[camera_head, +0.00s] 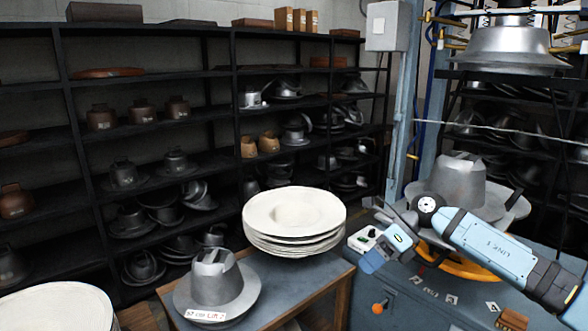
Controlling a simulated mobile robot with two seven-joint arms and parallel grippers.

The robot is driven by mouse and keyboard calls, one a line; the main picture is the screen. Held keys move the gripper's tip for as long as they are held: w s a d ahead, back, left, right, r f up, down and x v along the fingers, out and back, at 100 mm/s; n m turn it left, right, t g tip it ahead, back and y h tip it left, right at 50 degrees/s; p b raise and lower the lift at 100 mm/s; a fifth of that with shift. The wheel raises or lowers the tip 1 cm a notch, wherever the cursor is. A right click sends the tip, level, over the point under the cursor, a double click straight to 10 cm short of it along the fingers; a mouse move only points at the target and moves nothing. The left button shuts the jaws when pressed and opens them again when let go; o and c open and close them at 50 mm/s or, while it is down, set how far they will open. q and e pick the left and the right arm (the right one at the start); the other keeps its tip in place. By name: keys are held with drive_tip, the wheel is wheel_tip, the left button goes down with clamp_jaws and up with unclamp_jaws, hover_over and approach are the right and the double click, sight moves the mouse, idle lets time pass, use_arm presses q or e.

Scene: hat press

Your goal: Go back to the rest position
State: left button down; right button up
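My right arm comes in from the right, in front of the blue press. Its gripper (376,240) is by the press's left edge, next to a small white control box (365,239) with a green button. I cannot tell whether its fingers are open or shut, or whether it touches the box. No hat shows in it. A grey metal hat form (458,183) with a wide brim sits on the press behind the arm, partly hidden. A silver press head (508,50) hangs above it, clear of the form. My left gripper is not in view.
A stack of cream hat blanks (295,218) and a grey hat (216,283) with a label stand on a low table (290,281). A round white top (58,310) is at lower left. Dark shelves (215,71) with many hat molds line the back.

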drive_tip(key=s+a+f+m+t+y+p, duration=0.35)
drive_tip(key=s+a+m+t+y, duration=0.35)
drive_tip(key=s+a+m+y, duration=0.55)
drive_tip(key=s+d+f+m+t+h+p, duration=0.2)
drive_tip(key=s+d+f+m+h, duration=0.5)
drive_tip(key=m, duration=0.9)
drive_tip(key=s+d+f+m+t+h+p, duration=0.2)
drive_tip(key=s+d+f+m+t+h, duration=0.2)
drive_tip(key=s+d+f+m+h, duration=0.4)
drive_tip(key=s+f+m+h, duration=0.3)
drive_tip(key=s+f+m, duration=0.2)
drive_tip(key=f+m, duration=0.2)
drive_tip(key=shift+d+f+m+h, duration=0.3)
drive_tip(key=shift+f+m+h, duration=0.05)
drive_tip(key=shift+m, duration=0.1)
